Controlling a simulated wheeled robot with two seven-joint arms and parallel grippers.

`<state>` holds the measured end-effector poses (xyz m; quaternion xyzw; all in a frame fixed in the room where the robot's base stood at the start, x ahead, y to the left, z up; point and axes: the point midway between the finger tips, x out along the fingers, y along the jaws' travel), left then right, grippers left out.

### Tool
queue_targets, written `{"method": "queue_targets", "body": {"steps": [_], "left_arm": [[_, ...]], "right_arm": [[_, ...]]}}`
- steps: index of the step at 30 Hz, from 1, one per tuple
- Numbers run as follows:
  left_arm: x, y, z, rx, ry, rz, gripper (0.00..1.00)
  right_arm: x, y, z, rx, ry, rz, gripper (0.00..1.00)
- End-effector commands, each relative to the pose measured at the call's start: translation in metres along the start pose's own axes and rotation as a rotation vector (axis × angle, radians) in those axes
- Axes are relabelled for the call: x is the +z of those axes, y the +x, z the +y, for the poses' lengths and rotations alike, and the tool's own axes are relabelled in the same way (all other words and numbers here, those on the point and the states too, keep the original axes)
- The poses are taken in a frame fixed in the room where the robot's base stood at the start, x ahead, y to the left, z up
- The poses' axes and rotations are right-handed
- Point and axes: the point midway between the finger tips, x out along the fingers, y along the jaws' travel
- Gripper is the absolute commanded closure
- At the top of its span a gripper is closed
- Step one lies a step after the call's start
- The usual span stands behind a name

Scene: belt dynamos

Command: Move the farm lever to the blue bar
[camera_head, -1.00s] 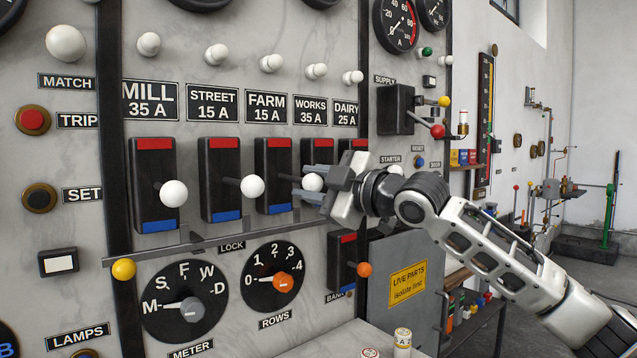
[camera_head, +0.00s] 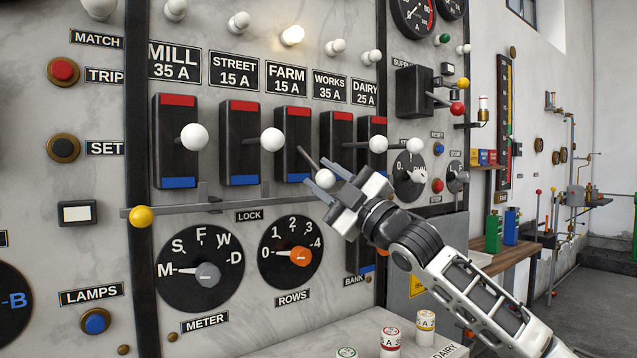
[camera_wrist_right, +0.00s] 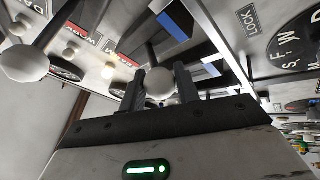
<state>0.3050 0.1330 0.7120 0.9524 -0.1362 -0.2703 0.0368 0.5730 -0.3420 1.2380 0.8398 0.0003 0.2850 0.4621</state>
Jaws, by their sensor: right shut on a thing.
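The farm lever is a dark shaft with a white ball (camera_head: 325,179) on a black plate (camera_head: 292,138), under the FARM 15 A label (camera_head: 287,79). Its plate has a red bar (camera_head: 292,111) at the top and a blue bar (camera_head: 297,177) at the bottom. The lever slants down, its ball near the blue bar's height. My right gripper (camera_head: 323,178) is shut on the ball. The wrist view shows the ball (camera_wrist_right: 159,84) between both fingers (camera_wrist_right: 158,86), with a blue bar (camera_wrist_right: 172,25) beyond. My left gripper is out of view.
The street lever ball (camera_head: 272,139) stands close on the left, the works lever ball (camera_head: 378,144) on the right. A lock rail (camera_head: 200,207) with a yellow knob (camera_head: 141,216) runs below the plates. The lamp above FARM (camera_head: 291,35) glows.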

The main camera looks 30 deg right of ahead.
Motion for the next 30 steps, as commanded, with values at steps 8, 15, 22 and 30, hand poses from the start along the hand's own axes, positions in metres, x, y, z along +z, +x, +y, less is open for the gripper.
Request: {"method": "queue_targets", "body": {"steps": [8,15,22,30], "left_arm": [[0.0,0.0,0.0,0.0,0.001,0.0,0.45],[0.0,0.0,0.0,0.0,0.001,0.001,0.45],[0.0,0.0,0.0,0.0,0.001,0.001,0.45],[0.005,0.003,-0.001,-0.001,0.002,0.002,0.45]], "right_arm": [[0.006,-0.001,-0.007,-0.013,0.004,-0.012,1.0],[0.006,-0.001,-0.008,-0.014,0.005,-0.014,0.66],[0.005,0.0,-0.006,-0.01,0.003,-0.01,0.48],[0.006,-0.012,-0.006,-0.008,0.002,-0.01,0.48]]}}
